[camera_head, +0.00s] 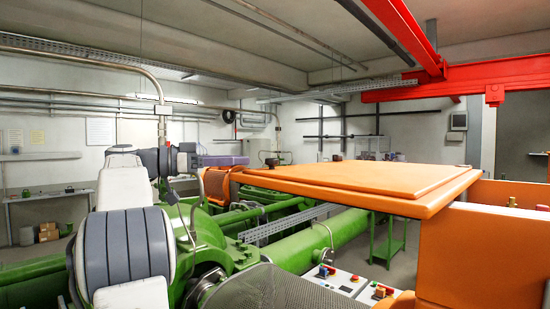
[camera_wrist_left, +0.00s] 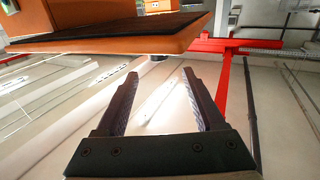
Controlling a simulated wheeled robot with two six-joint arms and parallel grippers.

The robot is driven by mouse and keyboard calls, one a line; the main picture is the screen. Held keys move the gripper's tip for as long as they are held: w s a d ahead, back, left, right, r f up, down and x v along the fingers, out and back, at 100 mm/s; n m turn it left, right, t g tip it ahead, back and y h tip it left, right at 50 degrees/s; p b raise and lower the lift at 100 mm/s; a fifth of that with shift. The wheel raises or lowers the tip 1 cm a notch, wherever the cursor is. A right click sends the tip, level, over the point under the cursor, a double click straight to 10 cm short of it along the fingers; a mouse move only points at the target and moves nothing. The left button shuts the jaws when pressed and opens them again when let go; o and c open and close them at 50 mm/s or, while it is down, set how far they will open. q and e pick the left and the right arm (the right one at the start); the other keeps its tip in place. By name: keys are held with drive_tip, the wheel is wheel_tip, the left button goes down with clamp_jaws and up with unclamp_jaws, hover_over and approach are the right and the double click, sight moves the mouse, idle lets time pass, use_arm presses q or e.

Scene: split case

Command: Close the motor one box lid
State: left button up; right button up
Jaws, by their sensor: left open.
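The orange box lid (camera_head: 372,180) is a wide flat panel at the right of the head view. It lies nearly level and reaches out to the left of the orange box (camera_head: 478,252), whose side wall shows below it. In the left wrist view the lid (camera_wrist_left: 172,42) crosses the top left, with its dark underside and orange edge showing. My left gripper (camera_wrist_left: 160,78) is open and empty, its two dark fingers apart, and the lid's edge appears beyond the fingertips. In the head view the gripper (camera_head: 187,158) is small, beyond my white and grey arm. My right gripper is not in view.
Green machinery with thick pipes (camera_head: 335,240) runs below and left of the lid. A small control panel with buttons (camera_head: 345,280) is at the bottom. A red overhead beam (camera_head: 455,80) is at the upper right. The space above the lid looks clear.

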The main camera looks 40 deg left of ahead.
use_arm(q)
drive_tip(key=p+x, duration=0.3)
drive_tip(key=x, duration=0.5)
drive_tip(key=shift+w+d+r+p, duration=0.15)
drive_tip(key=shift+w+d+p, duration=0.1)
drive_tip(key=shift+d+p, duration=0.05)
drive_tip(key=shift+w+d, duration=0.1)
drive_tip(key=shift+w, duration=0.1)
clamp_jaws()
idle(0.8)
